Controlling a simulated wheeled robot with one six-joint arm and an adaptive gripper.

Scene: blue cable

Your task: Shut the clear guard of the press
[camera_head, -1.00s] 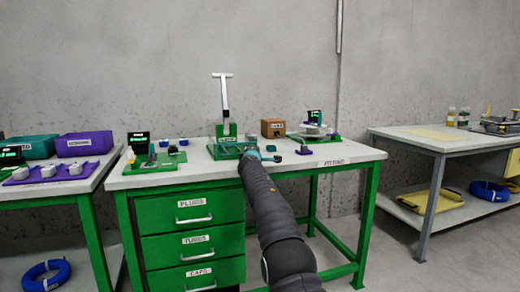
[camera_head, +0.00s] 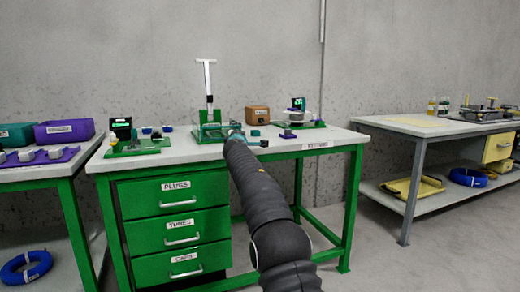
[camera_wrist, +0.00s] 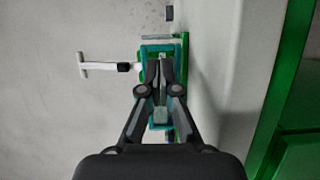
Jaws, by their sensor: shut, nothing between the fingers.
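The press (camera_head: 211,128) stands on the green-framed table (camera_head: 330,140), with a green base and a tall upright lever with a white T-shaped top (camera_head: 207,75). In the wrist view, which is turned sideways, the lever (camera_wrist: 100,67) points left and a teal frame (camera_wrist: 175,47) shows around the press. I cannot clearly make out the clear guard or its angle. My gripper (camera_wrist: 161,65) is shut and empty, its fingertips overlapping the teal frame in the picture. I cannot tell if they touch it. In the head view my arm hides the fingers.
A brown box (camera_head: 257,115) and a fixture with a small screen (camera_head: 298,104) stand right of the press. A green tray (camera_head: 138,147) with small parts lies to its left. A purple bin (camera_head: 64,131) is on the left table. The table front right is mostly clear.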

